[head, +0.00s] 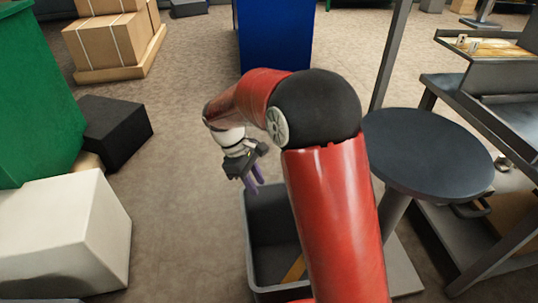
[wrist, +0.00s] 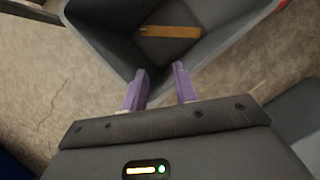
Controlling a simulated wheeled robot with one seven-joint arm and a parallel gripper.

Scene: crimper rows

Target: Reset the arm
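The fingertips point toward the rim of the grey bin (head: 248,225), which also shows in the wrist view (wrist: 100,45). A flat orange-brown piece (wrist: 170,31) lies inside the bin, apart from the fingers. In the head view my arm hides part of the bin.
A round dark table (head: 430,150) stands right of my arm, with a workbench (head: 480,90) beyond. A white box (head: 60,235), a black box (head: 115,130) and a green container (head: 35,90) are at left. A blue container (head: 275,35) stands behind. Carpet left of the bin is clear.

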